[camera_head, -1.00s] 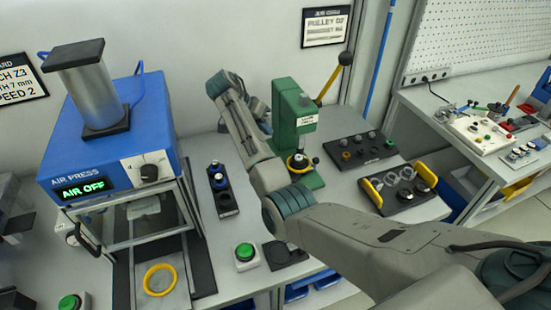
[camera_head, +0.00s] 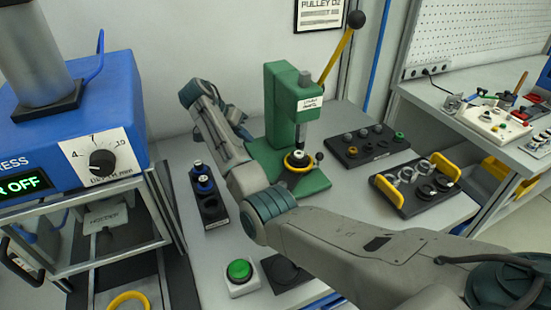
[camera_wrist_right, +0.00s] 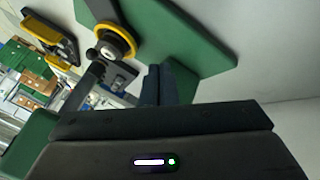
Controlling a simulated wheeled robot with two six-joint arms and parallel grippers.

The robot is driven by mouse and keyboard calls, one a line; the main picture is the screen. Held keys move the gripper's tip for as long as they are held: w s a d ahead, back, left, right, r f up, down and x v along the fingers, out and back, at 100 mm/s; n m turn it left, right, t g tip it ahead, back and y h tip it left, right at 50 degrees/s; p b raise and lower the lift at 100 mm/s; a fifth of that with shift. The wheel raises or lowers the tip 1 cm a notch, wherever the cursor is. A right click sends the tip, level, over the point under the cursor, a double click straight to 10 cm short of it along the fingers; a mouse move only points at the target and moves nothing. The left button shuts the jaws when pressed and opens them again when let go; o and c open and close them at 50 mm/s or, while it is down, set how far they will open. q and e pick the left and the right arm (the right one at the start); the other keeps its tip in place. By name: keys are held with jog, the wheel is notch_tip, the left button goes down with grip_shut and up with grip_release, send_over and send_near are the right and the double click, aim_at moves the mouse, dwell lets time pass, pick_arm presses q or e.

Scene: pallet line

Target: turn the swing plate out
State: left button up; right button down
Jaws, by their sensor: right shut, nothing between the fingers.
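The green press (camera_head: 280,105) stands on the bench with its round seat in a yellow ring (camera_head: 298,160) on the green base. A small black ball knob (camera_head: 319,156) sticks out beside the ring. It also shows in the right wrist view (camera_wrist_right: 92,54), next to the yellow ring (camera_wrist_right: 110,42). I cannot clearly tell the swing plate's outline or angle. My left gripper is not in view.
The blue air press (camera_head: 70,120) stands at the left. A black holder (camera_head: 210,208) and a green button (camera_head: 239,270) are in front. The press lever (camera_head: 342,50) rises to the right. A dark tray of round parts (camera_head: 365,150) and a yellow-handled tray (camera_head: 410,205) lie right.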

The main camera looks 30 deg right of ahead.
aim_at(277, 163)
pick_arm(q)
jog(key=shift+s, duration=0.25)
